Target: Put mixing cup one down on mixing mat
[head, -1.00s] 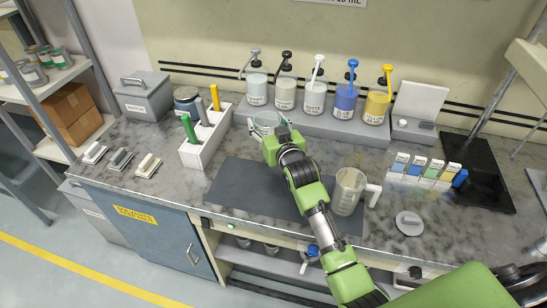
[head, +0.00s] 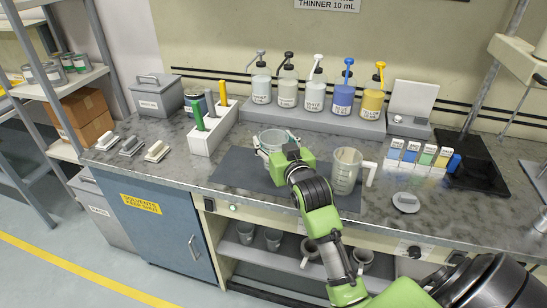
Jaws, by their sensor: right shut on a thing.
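My right gripper (head: 279,154) is shut on mixing cup one (head: 275,138), a clear cup with a pale rim, seen from behind the green wrist. The cup is over the back middle part of the dark grey mixing mat (head: 235,170). The wrist hides the cup's lower part, so I cannot tell whether its base touches the mat. A clear measuring jug (head: 344,172) with a white handle stands at the mat's right end. My left gripper is not in view.
Several pump bottles (head: 313,90) stand on a grey shelf behind the mat. A white holder (head: 207,138) with green and yellow tools is left of it. A round grey lid (head: 405,202) and several colour cards (head: 411,152) lie to the right.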

